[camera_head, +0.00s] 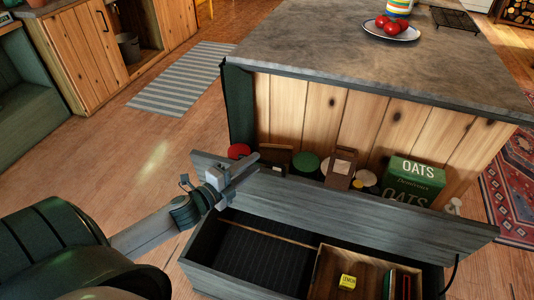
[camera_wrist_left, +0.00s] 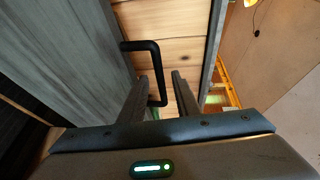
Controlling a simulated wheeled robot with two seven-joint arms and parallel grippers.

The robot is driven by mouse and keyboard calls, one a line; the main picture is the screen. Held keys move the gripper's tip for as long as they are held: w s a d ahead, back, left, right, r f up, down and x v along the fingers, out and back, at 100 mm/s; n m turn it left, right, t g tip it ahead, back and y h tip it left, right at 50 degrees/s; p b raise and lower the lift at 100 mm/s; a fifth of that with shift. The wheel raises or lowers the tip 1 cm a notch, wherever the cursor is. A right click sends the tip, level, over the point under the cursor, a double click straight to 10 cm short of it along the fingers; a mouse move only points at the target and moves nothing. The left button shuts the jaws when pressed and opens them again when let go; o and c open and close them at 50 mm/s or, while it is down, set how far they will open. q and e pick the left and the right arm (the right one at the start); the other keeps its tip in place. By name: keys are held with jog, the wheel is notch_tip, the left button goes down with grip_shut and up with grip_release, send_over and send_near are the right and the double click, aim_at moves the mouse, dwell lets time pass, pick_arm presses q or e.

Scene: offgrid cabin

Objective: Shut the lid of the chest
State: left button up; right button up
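The chest (camera_head: 200,262) is a grey wooden box at the bottom of the head view. Its lid (camera_head: 340,212) stands raised along the far side, so the inside shows. My left gripper (camera_head: 245,172) is at the lid's upper edge, near its left end. In the left wrist view the two fingers (camera_wrist_left: 165,88) are apart. A black bar handle (camera_wrist_left: 140,45) stands out from a grey wooden panel (camera_wrist_left: 65,60), which looks like the lid. Part of the handle shows between the fingers; I cannot tell whether they touch it. My right gripper is not in view.
The chest holds a wooden tray (camera_head: 322,262) with a yellow box (camera_head: 347,282). Behind the lid, a green oats box (camera_head: 414,178), a red-topped jar (camera_head: 238,151) and other goods stand against the kitchen island (camera_head: 400,70). Open floor lies left, with a striped rug (camera_head: 182,82).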

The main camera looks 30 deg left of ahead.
pick_arm(q)
jog(key=w+d, duration=0.1)
jog(key=w, duration=0.6)
jog(key=shift+f, duration=0.4)
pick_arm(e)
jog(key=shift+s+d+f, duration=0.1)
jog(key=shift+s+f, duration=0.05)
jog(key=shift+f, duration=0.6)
pick_arm(q)
jog(key=shift+w+d, duration=0.1)
grip_shut()
